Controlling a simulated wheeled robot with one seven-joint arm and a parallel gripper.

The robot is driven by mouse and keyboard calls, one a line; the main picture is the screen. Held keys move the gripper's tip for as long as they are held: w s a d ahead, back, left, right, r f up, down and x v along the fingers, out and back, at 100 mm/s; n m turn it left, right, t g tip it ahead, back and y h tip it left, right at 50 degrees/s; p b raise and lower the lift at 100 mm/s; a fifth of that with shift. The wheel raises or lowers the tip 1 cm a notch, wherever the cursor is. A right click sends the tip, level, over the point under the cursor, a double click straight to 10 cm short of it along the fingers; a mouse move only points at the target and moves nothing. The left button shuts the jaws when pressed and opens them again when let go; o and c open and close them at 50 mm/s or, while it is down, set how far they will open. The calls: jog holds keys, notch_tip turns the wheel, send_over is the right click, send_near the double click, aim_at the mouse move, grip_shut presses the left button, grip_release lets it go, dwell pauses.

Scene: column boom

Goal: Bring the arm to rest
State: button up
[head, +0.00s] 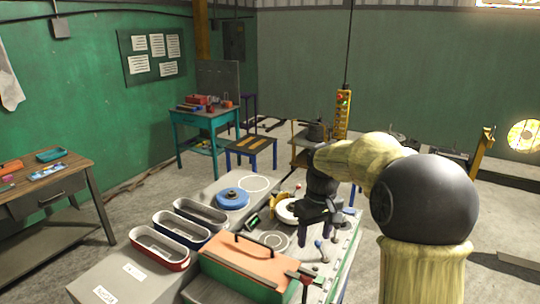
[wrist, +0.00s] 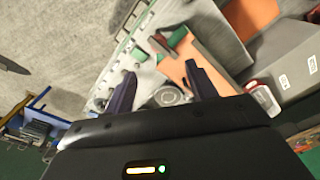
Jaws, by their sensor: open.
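My arm reaches forward from the right over the workbench in the head view, with a dark ball joint and yellowish links that are mine. My gripper (head: 316,238) hangs at its end above the bench top (head: 210,185), fingers pointing down. In the wrist view, the gripper (wrist: 160,76) has its two dark fingers spread with nothing held between them. A round grey piece (wrist: 168,96) shows beyond the gap. The gripper hides part of the bench behind it; its exact height above the bench I cannot tell.
Near the gripper are an orange-topped green box (head: 250,262), a white round piece (head: 287,211) and a blue disc (head: 232,199). Several oval trays (head: 160,247) line the left. A yellow control pendant (head: 342,113) hangs behind. Open floor (head: 135,205) lies left of the bench.

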jog(key=s+f+m+t, duration=0.1)
jog(key=s+f+m, duration=0.1)
jog(key=s+f, duration=0.3)
jog(key=s+f+m+t, duration=0.1)
jog(key=s+f, duration=0.4)
jog(key=s, duration=0.8)
jog(key=shift+s+a+f+m+b, duration=0.15)
jog(key=shift+s+m+b, duration=0.15)
jog(key=shift+m, duration=0.2)
jog(key=shift+w, duration=0.1)
jog(key=c, duration=0.4)
jog(key=shift+c, duration=0.3)
jog(key=shift+w+a, duration=0.1)
jog(key=shift+a, duration=0.25)
jog(key=shift+s, duration=0.2)
